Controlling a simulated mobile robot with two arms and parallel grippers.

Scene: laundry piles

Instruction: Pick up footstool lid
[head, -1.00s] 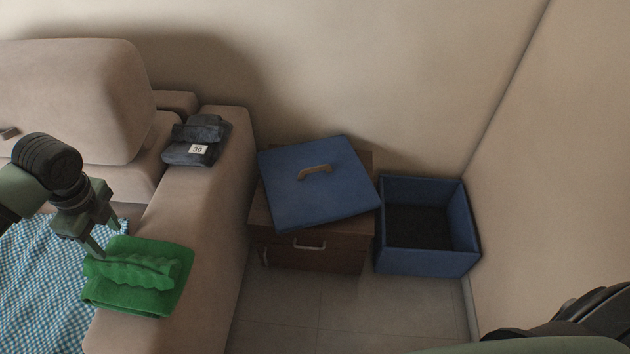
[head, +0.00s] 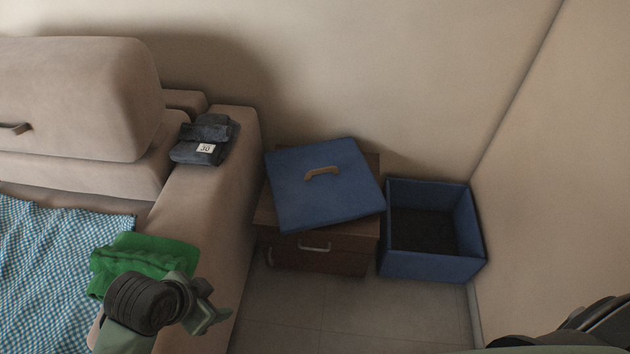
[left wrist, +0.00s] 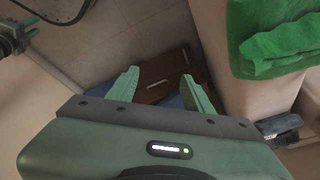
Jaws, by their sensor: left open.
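The footstool lid (head: 325,190) is a blue square panel with a tan handle (head: 321,173) on top. It lies askew on a brown wooden nightstand (head: 318,256), overhanging its edges. A small blue part of it seems to show between my fingers in the left wrist view (left wrist: 173,101). My left gripper (head: 218,314) is open and empty, by the sofa arm's front, left of and nearer than the lid; its fingers also show in the left wrist view (left wrist: 162,88). A dark and green part at that view's upper left may be my right gripper (left wrist: 22,38); its jaws are unclear.
The open blue footstool box (head: 430,265) stands right of the nightstand by the wall. A folded green towel (head: 140,255) and dark folded clothing (head: 203,140) lie on the sofa arm (head: 220,185). The floor (head: 350,320) before the nightstand is clear.

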